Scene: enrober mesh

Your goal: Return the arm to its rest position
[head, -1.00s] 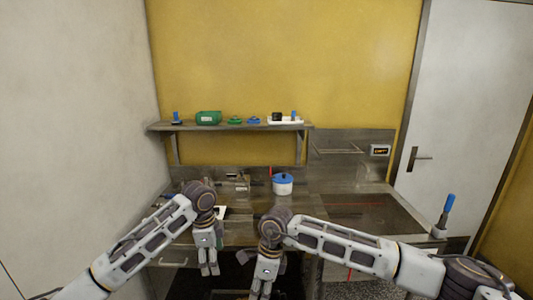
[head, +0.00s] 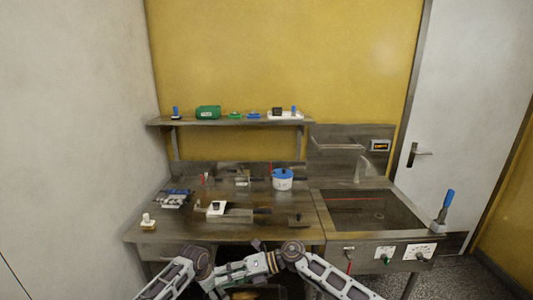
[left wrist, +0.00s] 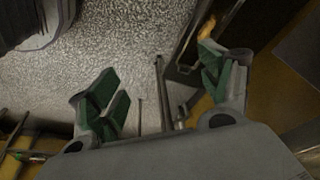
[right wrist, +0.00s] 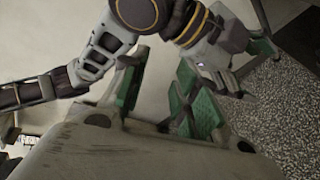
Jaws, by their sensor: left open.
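My right arm (head: 335,281) comes in low from the right, and its gripper (head: 225,273) points left below the bench's front edge. In the right wrist view the right gripper (right wrist: 160,92) is open, with green pads apart and nothing between them. My left arm (head: 172,277) is bent low at the bottom of the head view, its hand partly hidden or cut off there. In the left wrist view the left gripper (left wrist: 165,88) is open and empty above the speckled floor. The left arm shows close beyond the right fingers in the right wrist view (right wrist: 195,35).
The steel bench (head: 155,228) carries a blue-lidded white pot (head: 282,180), a white-topped device (head: 217,208) and small fixtures. A sink (head: 375,212) is at right, with a blue-handled tool (head: 447,204) beside it. A shelf (head: 230,124) holds small items. The bench's front edge is close above both arms.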

